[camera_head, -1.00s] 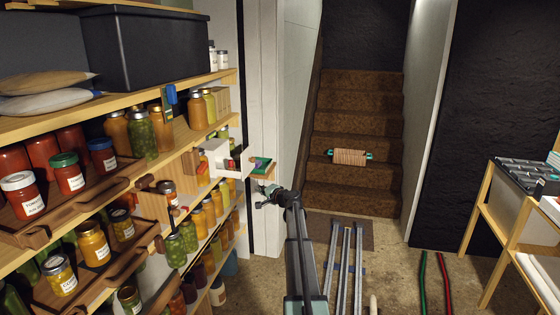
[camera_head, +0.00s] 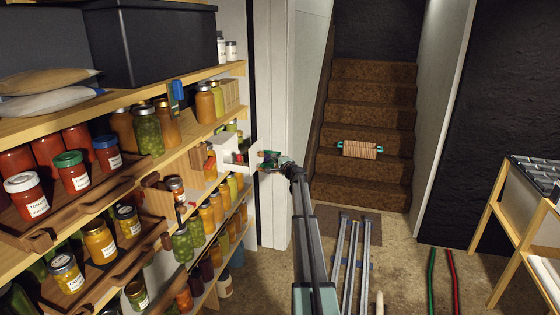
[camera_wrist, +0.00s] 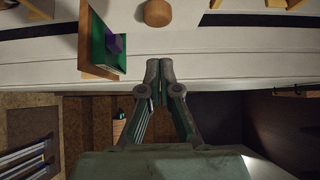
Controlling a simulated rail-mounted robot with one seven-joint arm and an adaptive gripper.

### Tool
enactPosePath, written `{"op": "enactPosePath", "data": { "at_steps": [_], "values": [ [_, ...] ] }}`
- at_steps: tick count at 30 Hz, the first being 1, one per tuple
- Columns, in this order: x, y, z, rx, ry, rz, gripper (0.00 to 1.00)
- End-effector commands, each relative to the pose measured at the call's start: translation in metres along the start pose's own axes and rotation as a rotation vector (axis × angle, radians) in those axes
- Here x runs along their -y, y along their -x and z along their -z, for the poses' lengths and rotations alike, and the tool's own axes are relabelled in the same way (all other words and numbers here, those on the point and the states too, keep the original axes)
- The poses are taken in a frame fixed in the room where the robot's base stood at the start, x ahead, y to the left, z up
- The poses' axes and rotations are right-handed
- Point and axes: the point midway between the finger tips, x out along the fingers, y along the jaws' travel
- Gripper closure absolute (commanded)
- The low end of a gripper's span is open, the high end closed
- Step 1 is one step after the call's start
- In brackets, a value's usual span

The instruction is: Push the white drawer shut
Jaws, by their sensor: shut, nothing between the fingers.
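The white drawer (camera_head: 228,154) stands open at the right end of the shelving in the head view, with small coloured items inside. My gripper (camera_head: 264,167) is just right of the drawer's front and partly covers that area; whether it touches the front I cannot tell. In the wrist view my gripper (camera_wrist: 160,68) has its two fingertips together and empty, in front of a pale surface. A round wooden knob (camera_wrist: 157,12) shows beyond the fingertips; I cannot tell whether it belongs to the drawer.
A small wooden holder with a green item (camera_wrist: 104,46) is left of my fingers in the wrist view. Shelves with glass jars (camera_head: 148,138) fill the left. A white post (camera_head: 270,85) stands behind the drawer. Metal rails (camera_head: 353,255) and stairs (camera_head: 370,115) lie to the right.

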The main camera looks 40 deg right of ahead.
Motion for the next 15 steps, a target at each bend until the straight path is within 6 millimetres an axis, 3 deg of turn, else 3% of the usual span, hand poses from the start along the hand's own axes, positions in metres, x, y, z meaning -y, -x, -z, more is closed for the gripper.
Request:
{"op": "enactPosePath", "data": {
  "at_steps": [6,15],
  "values": [
    [0.001,-0.021,-0.021,0.001,-0.001,-0.001,1.0],
    [-0.001,-0.028,-0.029,0.0,0.0,-0.001,1.0]
  ]
}}
